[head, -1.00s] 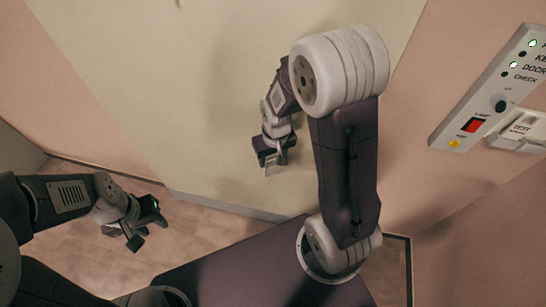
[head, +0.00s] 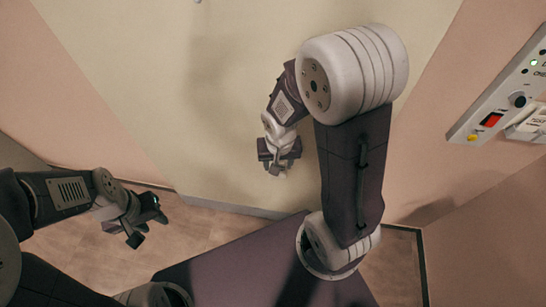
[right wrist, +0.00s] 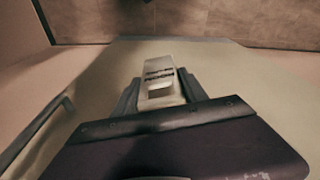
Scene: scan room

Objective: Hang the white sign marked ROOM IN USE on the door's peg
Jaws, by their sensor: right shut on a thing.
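The white sign (right wrist: 160,78) is in my right gripper, with dark lettering on it that reads ROOM; the rest of its face is hidden or too small to read. In the head view my right gripper (head: 279,165) is in front of the cream door (head: 240,60), shut on the sign, of which only a small pale bit shows below the fingers. A tiny grey thing (head: 197,1) at the top edge of the head view may be the door's peg; it is cut off. My left gripper (head: 149,227) is open and empty, low at the left.
A wall panel (head: 500,90) with lights, a red switch and a yellow button is at the right. Pink walls flank the door. Tiled floor (head: 190,225) shows below it. A rail-like bar (right wrist: 35,135) runs along the left in the right wrist view.

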